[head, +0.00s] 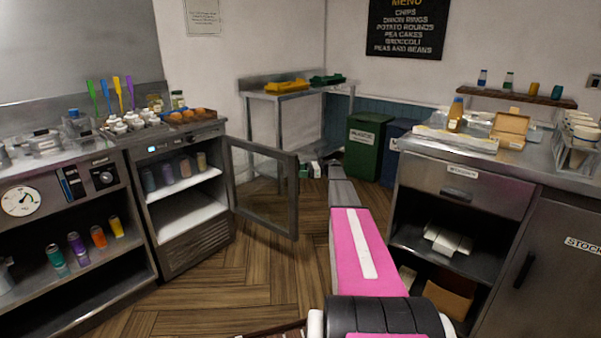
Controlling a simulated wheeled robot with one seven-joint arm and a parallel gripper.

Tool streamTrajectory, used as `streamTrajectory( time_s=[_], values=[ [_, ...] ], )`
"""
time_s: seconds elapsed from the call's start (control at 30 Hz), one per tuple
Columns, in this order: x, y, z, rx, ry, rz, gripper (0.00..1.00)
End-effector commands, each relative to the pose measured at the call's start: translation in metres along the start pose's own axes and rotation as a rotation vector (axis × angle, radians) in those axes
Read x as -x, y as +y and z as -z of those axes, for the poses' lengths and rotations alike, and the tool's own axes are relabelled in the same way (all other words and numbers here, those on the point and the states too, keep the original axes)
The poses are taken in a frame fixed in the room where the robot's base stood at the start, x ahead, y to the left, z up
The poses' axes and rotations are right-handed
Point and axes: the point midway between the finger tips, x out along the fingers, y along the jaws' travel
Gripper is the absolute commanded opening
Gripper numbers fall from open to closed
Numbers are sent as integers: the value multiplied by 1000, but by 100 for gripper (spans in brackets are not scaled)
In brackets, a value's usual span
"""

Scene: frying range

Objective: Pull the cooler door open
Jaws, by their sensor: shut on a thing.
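The cooler (188,232) stands at the left, below a counter top, with a lit display on its front. Its glass door (293,195), in a dark metal frame, is swung wide open to the right. Shelves with several cups show inside. My arm reaches forward from the bottom middle. My gripper (313,168) is small and far off at the door's free edge, shut on the door's handle. The handle itself and the fingertips are hard to make out at this size.
A steel table (290,93) with yellow and green trays stands behind the door. A green bin (366,145) and a blue bin (396,150) are at the back. A right-hand counter (465,182) stands close to my arm. Wooden floor (215,285) lies clear before the cooler.

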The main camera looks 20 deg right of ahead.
Motion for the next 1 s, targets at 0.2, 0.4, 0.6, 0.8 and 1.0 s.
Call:
streamTrajectory(
  time_s=[0.2,0.4,0.6,0.8,1.0],
  values=[
    [-5,-7,-2,1,-4,13,53],
    [-4,-7,-2,2,-4,13,52],
    [14,-7,-2,2,-4,13,43],
    [54,-5,-1,1,-3,9,43],
    [88,-2,0,1,-1,4,43]
  ],
)
